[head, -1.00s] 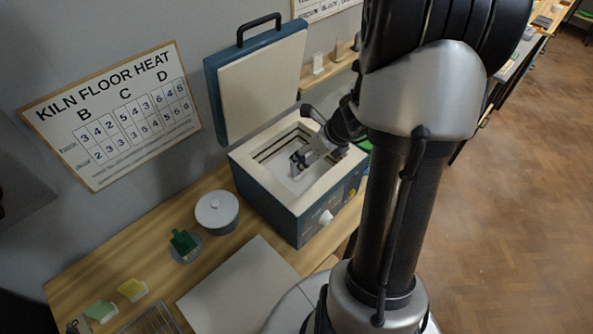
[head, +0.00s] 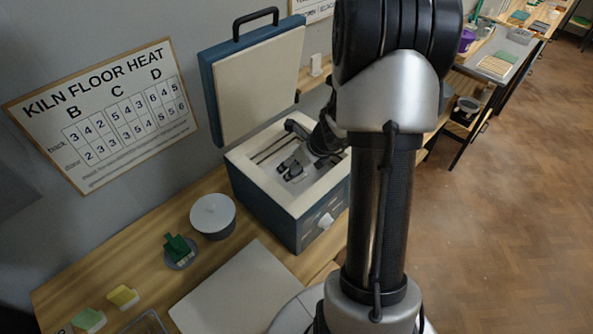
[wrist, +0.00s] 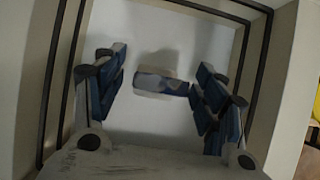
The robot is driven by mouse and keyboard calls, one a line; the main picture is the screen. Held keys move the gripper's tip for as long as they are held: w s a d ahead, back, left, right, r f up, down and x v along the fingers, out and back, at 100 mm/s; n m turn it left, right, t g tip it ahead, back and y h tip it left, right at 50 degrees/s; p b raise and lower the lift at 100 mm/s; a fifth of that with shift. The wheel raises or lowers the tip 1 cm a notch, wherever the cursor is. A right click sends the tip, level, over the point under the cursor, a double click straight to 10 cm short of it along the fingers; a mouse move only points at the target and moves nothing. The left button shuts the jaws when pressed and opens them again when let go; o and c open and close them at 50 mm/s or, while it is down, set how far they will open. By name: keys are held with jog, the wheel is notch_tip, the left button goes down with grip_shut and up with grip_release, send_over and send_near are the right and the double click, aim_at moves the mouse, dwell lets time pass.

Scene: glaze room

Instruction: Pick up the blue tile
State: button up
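The blue tile (wrist: 173,86) lies on the pale kiln floor in the wrist view, small, with a blue face and a whitish part at its left and top. My gripper (wrist: 158,92) is open, with one finger on each side of the tile in the picture. A gap shows on the left; the right finger looks close to the tile's right end, and I cannot tell whether they touch. In the head view my gripper (head: 290,170) is inside the open kiln (head: 270,200), and I cannot make out the tile there.
The kiln's walls and dark grooves surround my gripper closely. Its lid (head: 256,85) stands raised at the back.

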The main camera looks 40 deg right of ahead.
jog(key=c, duration=1.3)
jog(key=shift+r, duration=0.1)
